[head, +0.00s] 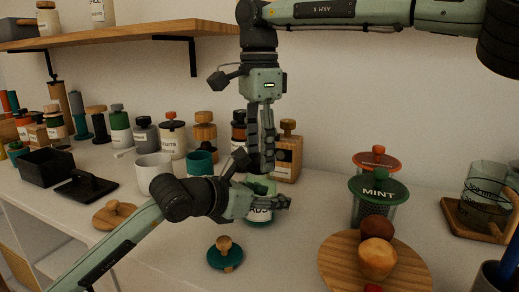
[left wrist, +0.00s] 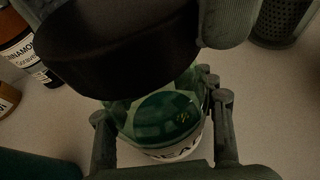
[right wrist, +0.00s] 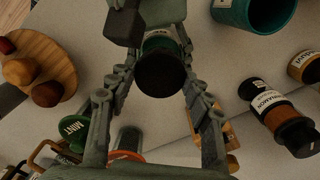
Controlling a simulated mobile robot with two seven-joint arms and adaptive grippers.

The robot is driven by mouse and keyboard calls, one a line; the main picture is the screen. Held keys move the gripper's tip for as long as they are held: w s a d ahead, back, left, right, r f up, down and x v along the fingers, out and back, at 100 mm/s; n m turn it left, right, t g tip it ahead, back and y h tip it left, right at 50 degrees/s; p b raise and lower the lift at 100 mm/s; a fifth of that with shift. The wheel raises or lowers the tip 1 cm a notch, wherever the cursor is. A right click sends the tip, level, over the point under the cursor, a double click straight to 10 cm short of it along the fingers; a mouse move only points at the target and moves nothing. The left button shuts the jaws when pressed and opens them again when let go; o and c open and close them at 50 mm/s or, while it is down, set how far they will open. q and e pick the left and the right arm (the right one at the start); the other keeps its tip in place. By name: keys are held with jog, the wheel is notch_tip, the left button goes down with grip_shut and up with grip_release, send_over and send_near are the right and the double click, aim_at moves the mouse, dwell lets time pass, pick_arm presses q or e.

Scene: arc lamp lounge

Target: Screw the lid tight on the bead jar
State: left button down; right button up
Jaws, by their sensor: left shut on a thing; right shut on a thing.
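The bead jar (head: 260,215), green glass with a pale label, stands on the white counter. My left gripper (head: 263,202) comes in from the left and is shut around its side. The left wrist view shows the glass (left wrist: 165,118) between the fingers. My right gripper (head: 262,165) points down from above and is shut on the dark round lid. The lid shows in the left wrist view (left wrist: 120,65) over the jar mouth, and in the right wrist view (right wrist: 162,74) between the fingers. Fingers hide the rim, so I cannot tell how closely the lid sits.
A green lid with a wooden knob (head: 225,254) and a wooden lid (head: 115,214) lie in front. A MINT jar (head: 377,190) and a round wooden board (head: 340,262) with fruit are at right. A teal cup (head: 201,163) and several jars stand behind.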

jog(key=shift+f, duration=0.45)
jog(key=m, duration=0.6)
jog(key=shift+m, duration=0.4)
jog(key=o, duration=0.9)
jog(key=shift+o, duration=0.2)
jog(key=shift+s+r, duration=0.1)
jog(key=shift+r, duration=2.3)
jog(key=shift+f, duration=0.1)
jog(key=shift+c, duration=0.4)
